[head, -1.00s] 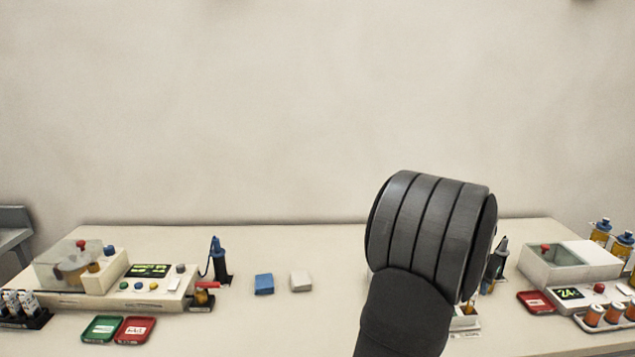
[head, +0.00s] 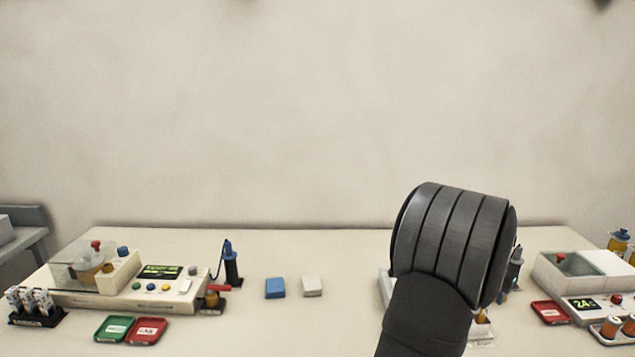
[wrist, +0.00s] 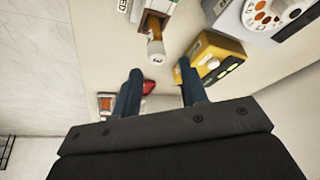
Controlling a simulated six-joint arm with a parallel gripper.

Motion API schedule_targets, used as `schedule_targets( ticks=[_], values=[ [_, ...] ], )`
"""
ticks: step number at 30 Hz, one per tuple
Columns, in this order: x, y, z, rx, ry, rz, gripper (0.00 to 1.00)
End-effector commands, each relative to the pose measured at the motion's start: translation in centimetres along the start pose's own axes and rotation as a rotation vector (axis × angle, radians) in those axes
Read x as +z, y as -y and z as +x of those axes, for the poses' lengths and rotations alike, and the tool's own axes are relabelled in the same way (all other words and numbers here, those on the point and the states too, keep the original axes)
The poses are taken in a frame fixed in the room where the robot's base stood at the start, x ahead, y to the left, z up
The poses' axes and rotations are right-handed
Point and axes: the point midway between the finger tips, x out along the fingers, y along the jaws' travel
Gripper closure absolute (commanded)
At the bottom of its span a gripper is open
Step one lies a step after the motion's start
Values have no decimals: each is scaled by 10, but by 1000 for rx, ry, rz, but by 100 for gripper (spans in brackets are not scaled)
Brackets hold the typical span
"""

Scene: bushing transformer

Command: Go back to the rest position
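My gripper (wrist: 160,88) shows in the wrist view with its two dark fingers apart and nothing between them. It is above the table, and its height over the table is hard to tell. In the head view my own dark arm link covers the right middle of the table and hides my gripper. A bottle-like part with a brown and white end (wrist: 156,45) stands just past the fingertips in the wrist view, apart from them.
A yellow device (wrist: 217,60) is close to the right finger. The left test unit (head: 150,285), blue block (head: 275,287), white block (head: 312,286), green tray (head: 115,329), red tray (head: 147,331) and right unit (head: 585,272) are on the table. The front middle is clear.

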Motion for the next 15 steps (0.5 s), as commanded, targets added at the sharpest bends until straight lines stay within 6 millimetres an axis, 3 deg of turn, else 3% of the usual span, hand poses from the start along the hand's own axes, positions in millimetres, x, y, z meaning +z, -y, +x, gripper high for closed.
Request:
schedule_targets(
  ticks=[5, 10, 15],
  values=[
    [5, 0, 10, 1, 2, 0, 60],
    [16, 0, 37, 2, 5, -1, 60],
    [12, 0, -3, -1, -5, 0, 60]
  ],
)
